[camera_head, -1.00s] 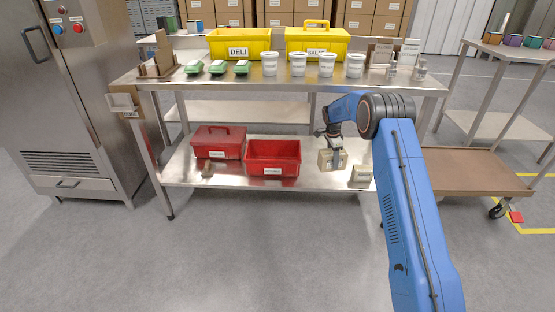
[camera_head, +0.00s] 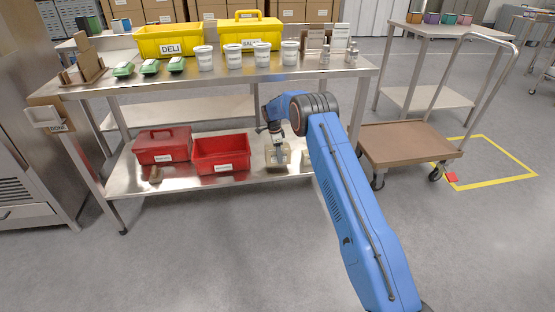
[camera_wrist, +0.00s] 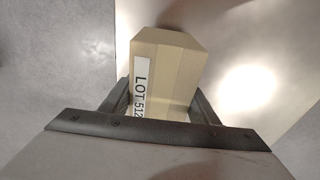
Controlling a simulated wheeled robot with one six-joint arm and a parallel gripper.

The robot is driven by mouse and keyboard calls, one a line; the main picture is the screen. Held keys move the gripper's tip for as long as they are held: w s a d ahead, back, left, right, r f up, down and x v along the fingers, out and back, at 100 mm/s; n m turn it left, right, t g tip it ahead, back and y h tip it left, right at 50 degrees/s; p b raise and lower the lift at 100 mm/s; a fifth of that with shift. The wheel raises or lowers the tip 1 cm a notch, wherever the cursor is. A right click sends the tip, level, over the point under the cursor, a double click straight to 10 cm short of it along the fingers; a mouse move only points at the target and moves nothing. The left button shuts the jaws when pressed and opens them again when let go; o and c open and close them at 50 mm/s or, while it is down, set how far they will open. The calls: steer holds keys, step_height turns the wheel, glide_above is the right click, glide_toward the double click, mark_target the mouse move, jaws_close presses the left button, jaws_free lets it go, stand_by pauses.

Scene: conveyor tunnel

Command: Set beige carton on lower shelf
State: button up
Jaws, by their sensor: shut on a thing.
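The beige carton (camera_head: 284,161) is between the fingers of my gripper (camera_head: 278,152), over the right part of the metal table's lower shelf (camera_head: 128,182). In the wrist view the carton (camera_wrist: 170,68) fills the space between the dark fingers of my gripper (camera_wrist: 160,103), with a white "LOT 512" label facing up. My gripper is shut on it. I cannot tell whether its underside touches the shelf. The bright shelf (camera_wrist: 240,70) shows beside the carton in the wrist view.
A red toolbox (camera_head: 162,146) and an open red bin (camera_head: 221,153) stand left of the carton on the lower shelf. My arm mostly hides another small beige box to the right. Tubs (camera_head: 234,56) and yellow boxes (camera_head: 176,40) crowd the top. A brown cart (camera_head: 410,143) stands right.

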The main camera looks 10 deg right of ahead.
steer(key=shift+f, duration=1.35)
steer(key=shift+f, duration=0.15)
steer(key=o, duration=1.5)
steer(key=shift+a+r, duration=0.2)
steer(key=shift+r, duration=1.75)
steer(key=shift+a+r, duration=0.2)
steer(key=shift+r, duration=1.7)
